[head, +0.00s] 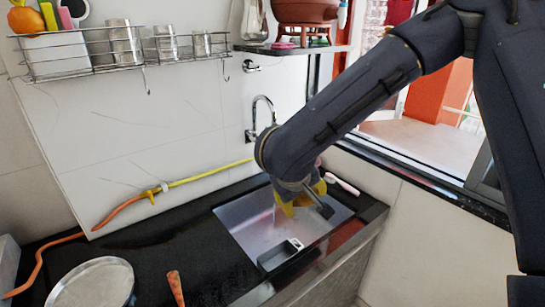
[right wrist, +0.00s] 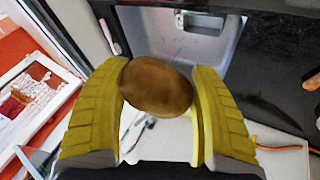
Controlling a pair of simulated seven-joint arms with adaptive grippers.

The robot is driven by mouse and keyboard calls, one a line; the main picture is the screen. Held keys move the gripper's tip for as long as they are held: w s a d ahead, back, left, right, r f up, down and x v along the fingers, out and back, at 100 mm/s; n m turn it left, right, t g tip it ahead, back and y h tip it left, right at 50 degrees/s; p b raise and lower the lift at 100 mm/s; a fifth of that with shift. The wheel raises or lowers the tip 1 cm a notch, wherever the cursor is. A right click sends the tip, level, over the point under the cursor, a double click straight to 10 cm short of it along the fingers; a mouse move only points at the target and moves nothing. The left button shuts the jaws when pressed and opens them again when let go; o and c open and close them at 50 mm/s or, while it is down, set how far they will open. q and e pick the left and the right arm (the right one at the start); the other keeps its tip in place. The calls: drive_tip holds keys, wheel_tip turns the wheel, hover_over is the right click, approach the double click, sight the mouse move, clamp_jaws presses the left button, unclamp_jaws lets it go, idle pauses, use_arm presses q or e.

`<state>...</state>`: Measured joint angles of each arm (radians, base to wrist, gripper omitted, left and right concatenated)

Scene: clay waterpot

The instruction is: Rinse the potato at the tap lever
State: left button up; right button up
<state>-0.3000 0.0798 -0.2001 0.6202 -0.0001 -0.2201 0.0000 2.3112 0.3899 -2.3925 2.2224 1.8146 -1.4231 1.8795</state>
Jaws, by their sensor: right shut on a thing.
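The potato (right wrist: 157,86) is a smooth brown oval between the two yellow fingers of my right gripper (right wrist: 160,95), which is shut on it. A thin pale streak shows in the basin beside the gripper and looks like running water. I cannot tell whether it touches the potato. My left gripper is not in view.
A dark rectangular holder (head: 280,254) sits at the sink's front edge. A round metal plate (head: 92,284) and an orange-handled tool (head: 175,288) lie on the black counter. A wire rack (head: 90,62) hangs at upper left.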

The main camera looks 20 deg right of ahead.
drive_tip(key=shift+d, duration=0.2)
drive_tip(key=shift+a, duration=0.35)
drive_tip(key=shift+w+a, duration=0.1)
drive_tip(key=shift+a, duration=0.15)
drive_tip(key=shift+d, duration=0.25)
drive_tip(key=shift+d, duration=0.35)
drive_tip(key=shift+a, duration=0.3)
idle(0.4)
drive_tip(key=shift+a, duration=0.3)
